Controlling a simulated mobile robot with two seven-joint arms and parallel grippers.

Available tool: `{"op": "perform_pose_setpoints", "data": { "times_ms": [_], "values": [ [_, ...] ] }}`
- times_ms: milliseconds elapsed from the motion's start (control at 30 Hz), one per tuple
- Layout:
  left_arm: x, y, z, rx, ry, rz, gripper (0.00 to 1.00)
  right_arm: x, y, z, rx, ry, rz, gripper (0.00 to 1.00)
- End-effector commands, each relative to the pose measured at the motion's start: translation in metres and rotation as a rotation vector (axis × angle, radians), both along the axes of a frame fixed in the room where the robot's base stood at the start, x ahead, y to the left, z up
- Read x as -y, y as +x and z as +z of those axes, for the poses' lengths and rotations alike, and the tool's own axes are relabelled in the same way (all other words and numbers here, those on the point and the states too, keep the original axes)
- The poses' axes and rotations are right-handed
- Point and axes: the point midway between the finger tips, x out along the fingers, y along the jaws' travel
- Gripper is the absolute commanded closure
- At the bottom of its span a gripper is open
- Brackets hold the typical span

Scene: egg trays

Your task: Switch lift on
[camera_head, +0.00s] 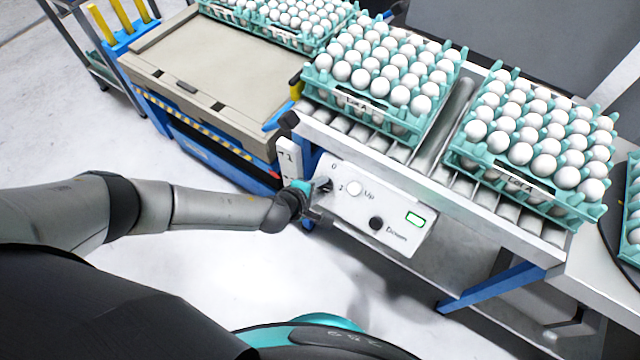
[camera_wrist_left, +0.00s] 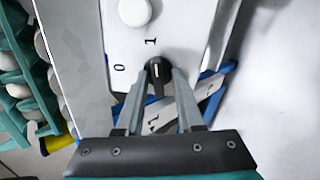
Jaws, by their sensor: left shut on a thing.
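The lift control panel (camera_head: 362,215) is a white box on the front of the roller conveyor. My left gripper (camera_head: 314,200) is at the rotary switch. In the left wrist view, the fingers of my left gripper (camera_wrist_left: 163,82) are shut on the black switch (camera_wrist_left: 158,69), one on each side. I cannot tell surely which number the switch points to. My right gripper is not in view.
Teal trays of white eggs (camera_head: 365,107) stand on the conveyor rollers (camera_head: 440,125). A beige-topped lift table (camera_head: 225,70) with more egg trays is at the back left. Another white panel (camera_head: 289,160) stands close left of the switch. The floor at left is clear.

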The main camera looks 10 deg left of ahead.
Motion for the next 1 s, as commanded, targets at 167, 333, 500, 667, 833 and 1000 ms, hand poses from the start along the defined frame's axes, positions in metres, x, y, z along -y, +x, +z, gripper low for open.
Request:
{"op": "perform_pose_setpoints", "data": {
  "times_ms": [167, 333, 500, 667, 833, 1000],
  "values": [
    [0.003, 0.007, 0.005, 0.031, 0.048, -0.047, 0.95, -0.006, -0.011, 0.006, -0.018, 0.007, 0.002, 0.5],
    [0.003, 0.007, 0.005, 0.054, 0.114, -0.109, 0.95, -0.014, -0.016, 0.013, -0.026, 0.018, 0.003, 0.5],
    [0.003, 0.007, 0.003, 0.056, 0.119, -0.114, 0.5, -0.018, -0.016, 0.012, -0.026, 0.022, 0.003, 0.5],
    [0.001, 0.002, 0.01, 0.055, 0.119, -0.114, 0.5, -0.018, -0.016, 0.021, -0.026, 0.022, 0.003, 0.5],
    [-0.006, -0.017, 0.027, 0.05, 0.12, -0.115, 0.5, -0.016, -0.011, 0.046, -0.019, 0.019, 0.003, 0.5],
    [-0.013, -0.035, 0.042, 0.048, 0.122, -0.113, 0.5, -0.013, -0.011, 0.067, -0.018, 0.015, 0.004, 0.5]
  ]
}}
